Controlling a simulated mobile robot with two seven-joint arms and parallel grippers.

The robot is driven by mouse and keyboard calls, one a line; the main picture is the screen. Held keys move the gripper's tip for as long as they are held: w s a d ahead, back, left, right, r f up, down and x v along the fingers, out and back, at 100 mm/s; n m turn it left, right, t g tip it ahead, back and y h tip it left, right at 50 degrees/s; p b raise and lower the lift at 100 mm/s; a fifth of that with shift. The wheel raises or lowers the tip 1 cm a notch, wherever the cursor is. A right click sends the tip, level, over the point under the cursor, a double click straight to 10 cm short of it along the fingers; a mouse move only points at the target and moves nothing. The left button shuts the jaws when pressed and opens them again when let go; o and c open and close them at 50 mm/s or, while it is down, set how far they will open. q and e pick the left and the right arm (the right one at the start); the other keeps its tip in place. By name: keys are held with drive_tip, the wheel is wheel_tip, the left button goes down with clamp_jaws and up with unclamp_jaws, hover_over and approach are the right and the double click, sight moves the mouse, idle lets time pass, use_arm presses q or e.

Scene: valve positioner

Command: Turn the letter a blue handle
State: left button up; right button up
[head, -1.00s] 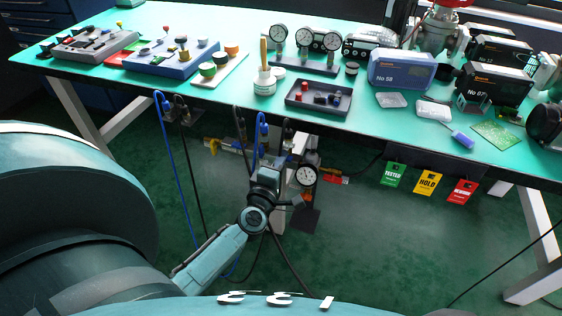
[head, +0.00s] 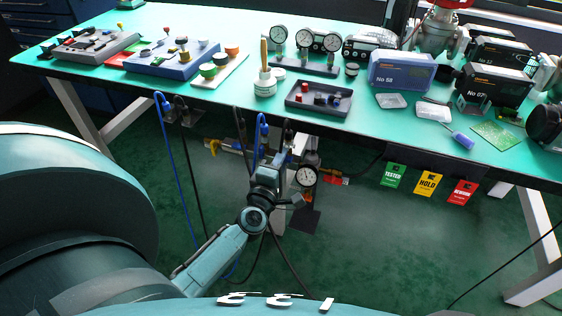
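My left gripper (head: 277,163) is under the front edge of the table, at the end of my arm that comes in from the lower left. It is seen from behind, so I cannot tell how far apart its fingers are. It is in front of pipework with brass fittings, a yellow handle (head: 213,147) and a round gauge (head: 305,176). No letter is readable on this pipework. I cannot make out a blue handle clearly; the gripper and hoses hide part of this place. My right gripper is not in view.
Blue hoses (head: 170,135) and black hoses hang from the table edge near my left arm. The green table (head: 330,130) carries gauges, a dark tray (head: 319,97) and several boxes. Green, yellow and red tags (head: 427,183) hang at its front right.

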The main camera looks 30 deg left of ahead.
use_arm(q)
drive_tip(key=shift+s+f, duration=0.1)
drive_tip(key=shift+f, duration=0.3)
drive_tip(key=s+d+m, duration=0.3)
drive_tip(key=s+m, duration=0.9)
drive_tip(key=m, duration=0.2)
drive_tip(key=shift+s+d+r, duration=0.15)
drive_tip(key=shift+s+r, duration=0.1)
drive_tip(key=shift+r, duration=0.1)
idle(0.4)
